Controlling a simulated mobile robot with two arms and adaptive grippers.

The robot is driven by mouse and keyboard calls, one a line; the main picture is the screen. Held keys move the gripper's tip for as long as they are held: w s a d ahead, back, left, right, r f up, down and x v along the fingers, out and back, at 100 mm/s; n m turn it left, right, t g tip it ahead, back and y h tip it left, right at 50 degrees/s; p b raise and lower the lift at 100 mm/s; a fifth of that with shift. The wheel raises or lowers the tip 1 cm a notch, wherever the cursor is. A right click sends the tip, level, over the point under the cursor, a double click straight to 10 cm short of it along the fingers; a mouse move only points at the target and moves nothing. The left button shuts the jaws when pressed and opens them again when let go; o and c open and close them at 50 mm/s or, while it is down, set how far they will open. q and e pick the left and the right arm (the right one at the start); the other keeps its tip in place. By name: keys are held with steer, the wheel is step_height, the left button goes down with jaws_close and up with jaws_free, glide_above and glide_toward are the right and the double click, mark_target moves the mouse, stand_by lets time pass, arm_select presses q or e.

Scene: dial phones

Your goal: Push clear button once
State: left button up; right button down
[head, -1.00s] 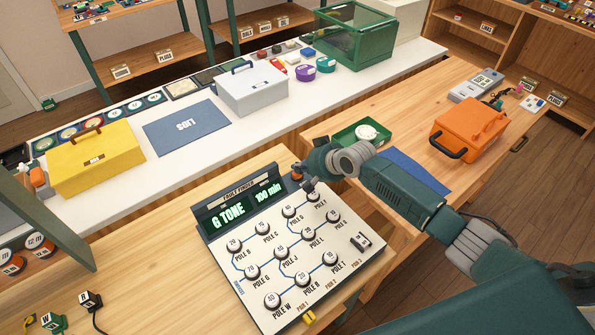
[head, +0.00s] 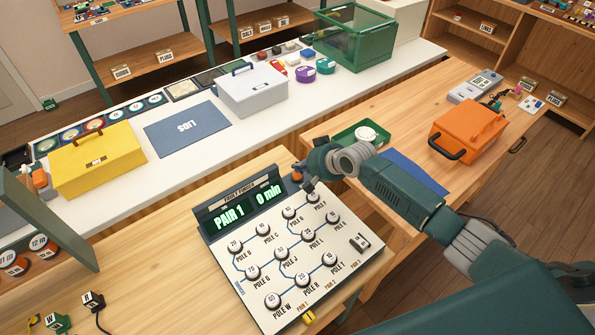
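The fault finder panel (head: 325,283) lies on the wooden bench, a pale board with round numbered pole buttons joined by blue lines. Its raised display (head: 243,206) reads "PAIR 1" and "0 min" in green. I cannot make out which part is the clear button; no such label is readable. My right gripper (head: 304,182) is at the panel's upper right corner, beside the display's right end. Its fingers are small and partly hidden, and contact cannot be told. My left gripper is not in view.
A green tray (head: 345,137) with a white round item and an orange toolbox (head: 468,132) stand behind my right arm. A yellow box (head: 95,163) and a white box (head: 252,92) stand on the white counter. Small plugs (head: 58,322) lie at the lower left.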

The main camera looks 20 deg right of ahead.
mark_target(300, 175)
step_height(300, 175, up, 6)
steer(key=p, duration=0.5)
steer(key=shift+p, duration=0.4)
steer(key=shift+f, duration=0.1)
stand_by(0.5)
